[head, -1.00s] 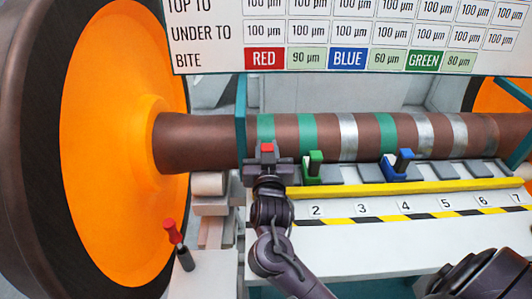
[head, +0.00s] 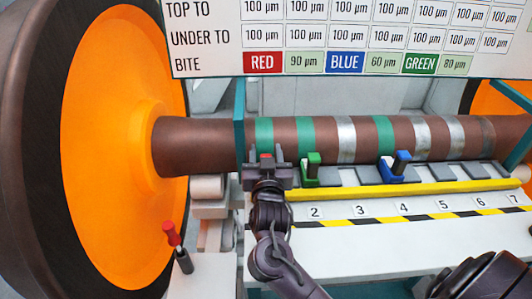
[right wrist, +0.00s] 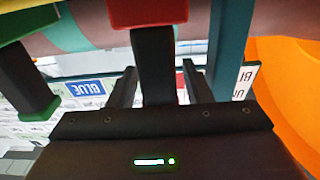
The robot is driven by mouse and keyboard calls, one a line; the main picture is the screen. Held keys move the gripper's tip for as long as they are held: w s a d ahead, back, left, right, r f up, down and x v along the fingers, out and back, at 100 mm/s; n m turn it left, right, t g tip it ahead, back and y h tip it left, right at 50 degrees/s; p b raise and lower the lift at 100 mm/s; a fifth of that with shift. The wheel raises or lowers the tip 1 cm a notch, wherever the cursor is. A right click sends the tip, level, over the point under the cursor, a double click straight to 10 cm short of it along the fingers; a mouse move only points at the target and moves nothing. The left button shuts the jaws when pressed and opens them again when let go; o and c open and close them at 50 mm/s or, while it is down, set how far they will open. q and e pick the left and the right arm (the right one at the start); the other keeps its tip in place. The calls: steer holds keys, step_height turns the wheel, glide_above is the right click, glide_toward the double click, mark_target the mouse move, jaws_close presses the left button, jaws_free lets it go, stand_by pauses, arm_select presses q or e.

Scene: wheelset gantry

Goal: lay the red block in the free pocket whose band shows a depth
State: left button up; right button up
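The red block (head: 266,157) shows in the head view as a small red tip at my right gripper (head: 267,173), near the rail's left end. In the right wrist view, the fingers of my gripper (right wrist: 160,84) stand close on both sides of its dark post, below its red part (right wrist: 147,12). A thin gap shows on one side. The gripper hides the place under the block, so contact there cannot be told. The green block (head: 312,172) stands by number 2 and the blue block (head: 394,170) near number 4. My left gripper is not in view.
The shaft (head: 205,143) has teal and silver bands behind the row. Bare grey pads, one (head: 440,173) near number 5, lie along the yellow rail (head: 420,188). A board (head: 350,39) hangs above. A teal upright (head: 240,120) and orange wheel (head: 115,150) are left.

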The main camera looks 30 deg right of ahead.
steer(key=shift+f, duration=0.65)
steer(key=shift+r, duration=0.1)
steer(key=shift+s+a+r+p, duration=0.3)
steer(key=shift+s+p, duration=0.2)
steer(key=shift+s, duration=0.05)
steer(key=shift+s+a+r+p, duration=0.25)
steer(key=shift+s+a+p, duration=0.05)
steer(key=shift+s+p, duration=0.2)
steer(key=p+v, duration=0.2)
steer(key=v, duration=0.7)
steer(key=shift+s+r, duration=0.3)
steer(key=shift+r, duration=0.05)
steer(key=shift+a, duration=0.15)
